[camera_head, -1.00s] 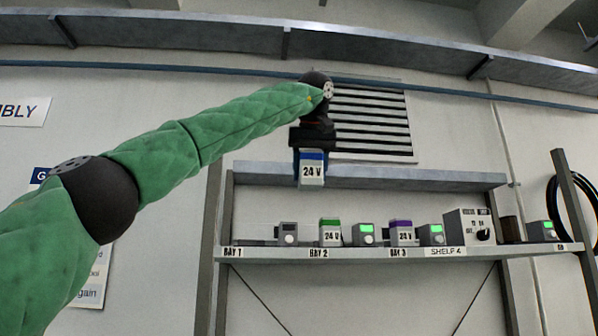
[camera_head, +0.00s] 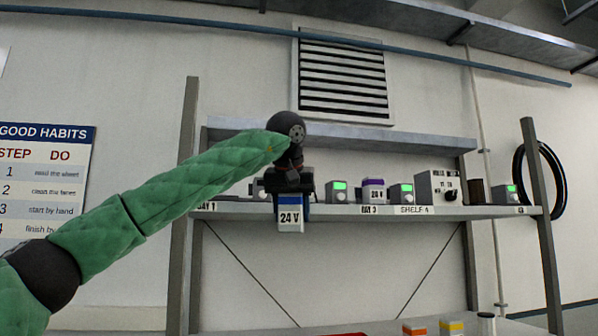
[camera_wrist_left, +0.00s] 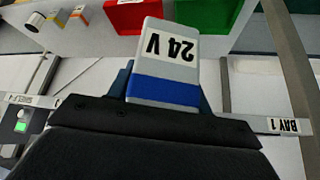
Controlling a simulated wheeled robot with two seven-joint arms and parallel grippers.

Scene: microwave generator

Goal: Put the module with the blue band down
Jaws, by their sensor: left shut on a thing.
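My left gripper (camera_head: 289,192) is shut on the blue-banded module (camera_head: 290,217), a white block marked 24 V. It hangs upright in front of the shelf's front edge (camera_head: 340,211), near the bay 2 area. In the left wrist view the module (camera_wrist_left: 166,55) points away from the dark gripper (camera_wrist_left: 155,115), its blue band close to the jaws. A purple-banded module (camera_head: 374,190) stands at bay 3. My right gripper is not in view.
An upper ledge (camera_head: 400,141) runs behind. The wrist view shows a red bin (camera_wrist_left: 131,14) and a green bin (camera_wrist_left: 207,14) below.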

